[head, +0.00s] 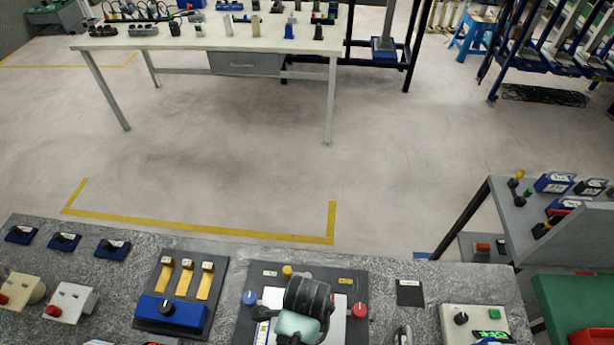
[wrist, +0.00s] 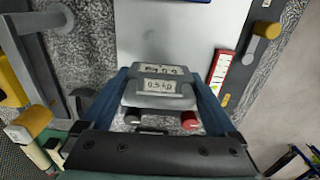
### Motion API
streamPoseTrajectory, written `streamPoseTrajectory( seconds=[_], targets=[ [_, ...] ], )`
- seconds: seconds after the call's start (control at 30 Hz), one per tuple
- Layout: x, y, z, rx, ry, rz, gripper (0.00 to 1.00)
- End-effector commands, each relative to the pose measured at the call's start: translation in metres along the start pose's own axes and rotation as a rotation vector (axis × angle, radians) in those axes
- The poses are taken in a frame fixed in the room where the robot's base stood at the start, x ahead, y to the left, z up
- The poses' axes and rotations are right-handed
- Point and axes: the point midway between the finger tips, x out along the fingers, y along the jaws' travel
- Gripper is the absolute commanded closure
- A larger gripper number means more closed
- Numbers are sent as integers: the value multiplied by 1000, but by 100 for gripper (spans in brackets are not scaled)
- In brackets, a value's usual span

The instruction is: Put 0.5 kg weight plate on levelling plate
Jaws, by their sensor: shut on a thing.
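The 0.5 kg weight plate (wrist: 158,101) is a grey block with a pale "0.5 kg" label, seen in the wrist view. A second pale label shows on a grey part just beyond it. My gripper (wrist: 160,90) has its two blue fingers on either side of the weight plate and is shut on it. A smooth pale plate (wrist: 180,30), which looks like the levelling plate, lies beyond the weight plate. Its edge also shows in the head view (head: 339,306), largely covered by my arm. The head view hides the weight plate, and I cannot tell its height above the pale plate.
A dark panel (head: 258,278) with blue, yellow and red knobs surrounds the pale plate on the speckled grey bench (head: 400,275). A red-and-white strip (wrist: 222,80) lies right of the gripper. Switch boxes (head: 70,302) stand left, a control box (head: 474,322) right.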

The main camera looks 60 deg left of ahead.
Motion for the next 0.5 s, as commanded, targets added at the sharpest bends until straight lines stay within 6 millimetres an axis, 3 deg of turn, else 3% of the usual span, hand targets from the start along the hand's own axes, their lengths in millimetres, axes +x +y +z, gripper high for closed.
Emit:
streamPoseTrajectory(
  seconds=[0.17, 0.5],
  targets=[
    [14, -1, 0, 0, 0, -3, 100],
    [18, -1, 0, 0, 0, -4, 100]
  ],
)
